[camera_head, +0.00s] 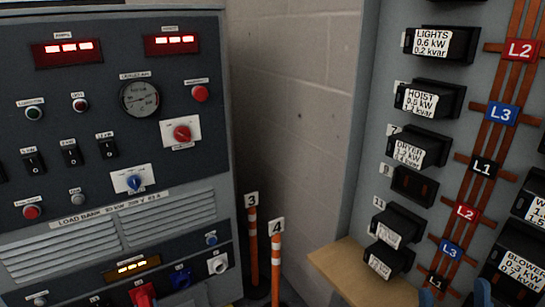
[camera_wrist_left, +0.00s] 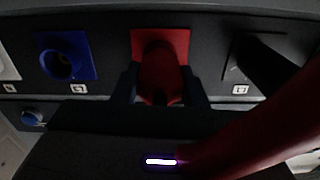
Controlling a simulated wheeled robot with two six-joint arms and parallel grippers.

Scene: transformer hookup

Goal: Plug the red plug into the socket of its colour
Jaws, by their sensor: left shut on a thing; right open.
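The red plug (camera_wrist_left: 160,88) is between the two dark fingers of my left gripper (camera_wrist_left: 160,92), which is shut on it in the left wrist view. It is in front of the red socket (camera_wrist_left: 178,40), lined up with it and covering its middle. I cannot tell how far the plug is into the socket. A thick red cable (camera_wrist_left: 255,125) runs across the lower right. In the head view the red socket (camera_head: 142,292) is at the bottom edge; my left gripper does not show there. My right gripper (camera_head: 454,296) is open and empty at the bottom right, only its blue fingertips showing.
A blue socket (camera_wrist_left: 64,58) is beside the red one; it also shows in the head view (camera_head: 181,278), with a white socket (camera_head: 218,264) to its right. A black cable (camera_wrist_left: 275,65) leaves the neighbouring socket. Orange posts (camera_head: 253,240) and a wooden ledge (camera_head: 355,275) stand right of the panel.

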